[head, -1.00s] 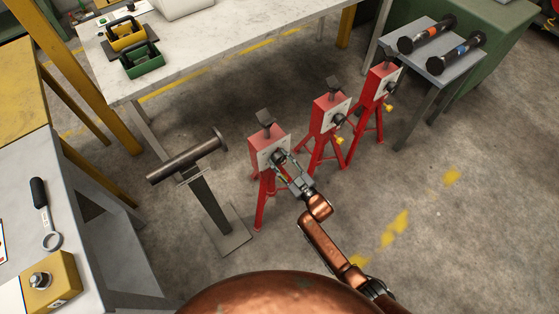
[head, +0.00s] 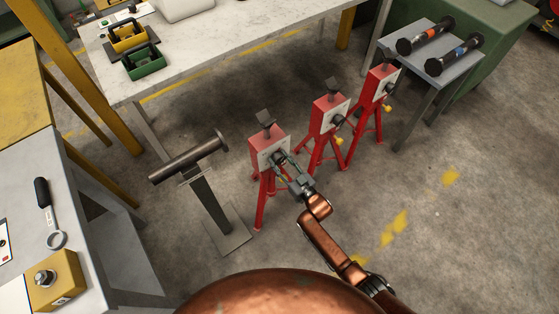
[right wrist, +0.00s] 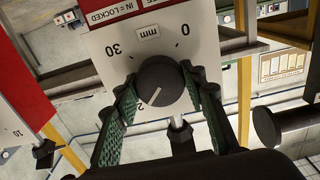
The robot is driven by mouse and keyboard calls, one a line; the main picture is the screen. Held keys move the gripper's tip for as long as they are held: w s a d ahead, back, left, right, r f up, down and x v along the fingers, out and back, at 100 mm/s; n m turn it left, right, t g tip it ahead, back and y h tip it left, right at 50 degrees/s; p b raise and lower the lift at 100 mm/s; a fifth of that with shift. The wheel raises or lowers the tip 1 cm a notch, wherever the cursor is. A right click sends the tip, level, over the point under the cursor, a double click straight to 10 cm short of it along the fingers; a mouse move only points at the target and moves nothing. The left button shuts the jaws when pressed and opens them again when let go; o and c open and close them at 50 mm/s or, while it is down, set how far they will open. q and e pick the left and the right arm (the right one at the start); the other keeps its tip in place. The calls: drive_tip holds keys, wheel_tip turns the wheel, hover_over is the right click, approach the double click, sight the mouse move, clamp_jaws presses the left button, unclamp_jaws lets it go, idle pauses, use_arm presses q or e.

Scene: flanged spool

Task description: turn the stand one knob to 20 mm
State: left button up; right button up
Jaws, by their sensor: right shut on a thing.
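The red stand at the left of the row of three (head: 265,146) has a pale dial plate (head: 272,152) with a dark knob, mostly covered by my right gripper (head: 286,163) in the head view. In the right wrist view the round black knob (right wrist: 160,78) sits between the green-padded fingers of my right gripper (right wrist: 164,90), which is shut on it. The dial plate (right wrist: 115,70) shows "30" upper left, "0" upper right and "mm". The knob's white line points down-left, at a partly hidden number starting with 2. My left gripper is out of view.
Two more red stands (head: 328,120) (head: 378,88) stand to the right, with yellow knobs low on them. A grey post with a horizontal bar (head: 190,158) stands close on the left. A workbench (head: 220,45) is behind.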

drive_tip(key=o, duration=1.2)
drive_tip(key=shift+f, duration=0.1)
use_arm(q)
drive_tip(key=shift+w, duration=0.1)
use_arm(e)
drive_tip(key=v, duration=1.2)
